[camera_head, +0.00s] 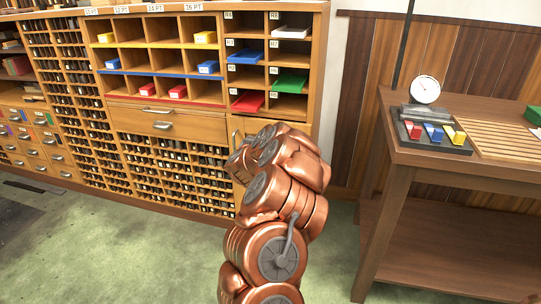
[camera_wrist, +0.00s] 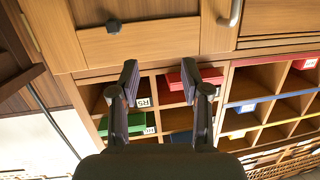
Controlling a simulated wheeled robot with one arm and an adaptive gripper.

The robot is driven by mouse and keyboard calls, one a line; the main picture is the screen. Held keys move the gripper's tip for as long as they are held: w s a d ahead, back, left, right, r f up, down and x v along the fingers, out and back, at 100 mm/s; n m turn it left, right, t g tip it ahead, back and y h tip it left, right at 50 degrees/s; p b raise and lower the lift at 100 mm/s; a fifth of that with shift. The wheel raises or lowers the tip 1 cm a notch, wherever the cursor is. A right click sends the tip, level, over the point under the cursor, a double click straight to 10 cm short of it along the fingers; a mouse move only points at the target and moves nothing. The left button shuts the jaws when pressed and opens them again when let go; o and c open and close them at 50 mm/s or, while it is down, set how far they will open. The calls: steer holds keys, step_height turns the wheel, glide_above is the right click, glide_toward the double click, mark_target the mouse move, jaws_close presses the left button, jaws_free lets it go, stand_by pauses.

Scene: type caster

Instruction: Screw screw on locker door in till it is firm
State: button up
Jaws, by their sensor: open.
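In the wrist view, which looks turned over, a wooden locker door (camera_wrist: 165,38) fills the upper part. A small dark round knob, likely the screw (camera_wrist: 113,26), sticks out from it; how far it is screwed in I cannot tell. My gripper (camera_wrist: 160,74) is open and empty. Its two dark fingers are apart, below the knob and to its right in the picture, and not touching it. In the head view my copper arm covers most of the locker door and hides the screw and my gripper.
Cubbies with a red box (camera_wrist: 202,77) and a green box (camera_wrist: 130,124) lie behind my fingers. A drawer with a metal handle (camera_head: 162,125) is left of my arm in the head view. A wooden table (camera_head: 400,150) with a dial gauge (camera_head: 425,90) stands right. Green floor between is clear.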

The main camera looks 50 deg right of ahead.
steer(key=s+d+f+m+g+h+b, duration=0.1)
steer(key=d+f+b, duration=0.1)
steer(key=d, duration=0.9)
steer(key=shift+s+f+g, duration=0.3)
steer(key=shift+s+f, duration=0.05)
steer(key=shift+f, duration=0.5)
jaws_close()
stand_by(0.3)
